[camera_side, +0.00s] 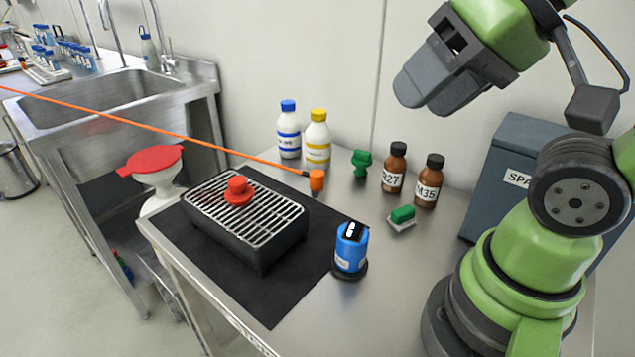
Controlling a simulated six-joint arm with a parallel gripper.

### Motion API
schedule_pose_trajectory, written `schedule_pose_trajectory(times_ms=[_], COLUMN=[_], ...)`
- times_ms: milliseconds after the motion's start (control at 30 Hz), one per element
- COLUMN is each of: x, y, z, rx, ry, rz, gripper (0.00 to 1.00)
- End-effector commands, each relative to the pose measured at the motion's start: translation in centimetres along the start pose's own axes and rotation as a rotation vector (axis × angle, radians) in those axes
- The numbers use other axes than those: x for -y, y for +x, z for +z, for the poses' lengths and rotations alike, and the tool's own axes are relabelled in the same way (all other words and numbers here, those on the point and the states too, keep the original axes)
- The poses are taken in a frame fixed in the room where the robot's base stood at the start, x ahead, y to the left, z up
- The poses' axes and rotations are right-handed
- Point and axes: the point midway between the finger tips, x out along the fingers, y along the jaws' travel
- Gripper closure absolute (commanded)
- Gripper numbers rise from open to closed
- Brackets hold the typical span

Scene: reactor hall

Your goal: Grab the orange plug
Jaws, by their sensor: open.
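The orange plug (317,181) stands on the steel table behind the black grill box, near the yellow-labelled bottle. An orange cable runs from it to the upper left, out of the picture. My gripper (420,95) is high above the table at the upper right, well away from the plug and to its right. It points down and to the left. It is open, and nothing shows between its fingers.
A black grill box (275,246) with a red knob (238,190) stands on a dark mat (200,250). A blue canister (351,248), white bottles (289,138), brown bottles (394,170), green pieces (361,163) and a grey box (510,160) stand around.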

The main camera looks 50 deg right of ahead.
Motion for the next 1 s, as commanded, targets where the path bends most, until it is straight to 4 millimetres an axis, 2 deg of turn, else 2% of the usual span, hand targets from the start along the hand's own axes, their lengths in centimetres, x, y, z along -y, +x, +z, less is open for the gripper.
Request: schedule_pose_trajectory(times_ms=[400, 467, 767, 867, 1000], x=[0.0, 0.0, 0.0, 0.2, 0.4], y=[0.0, 0.0, 0.1, 0.6, 2.7], z=[0.0, 0.0, -0.1, -1.1, -4.2], rx=[0.0, 0.0, 0.001, 0.009, 0.026], ry=[0.0, 0.0, 0.013, 0.107, 0.43], rz=[0.0, 0.0, 0.001, 0.008, 0.038], gripper=[0.5, 0.36, 0.36, 0.36, 0.36])
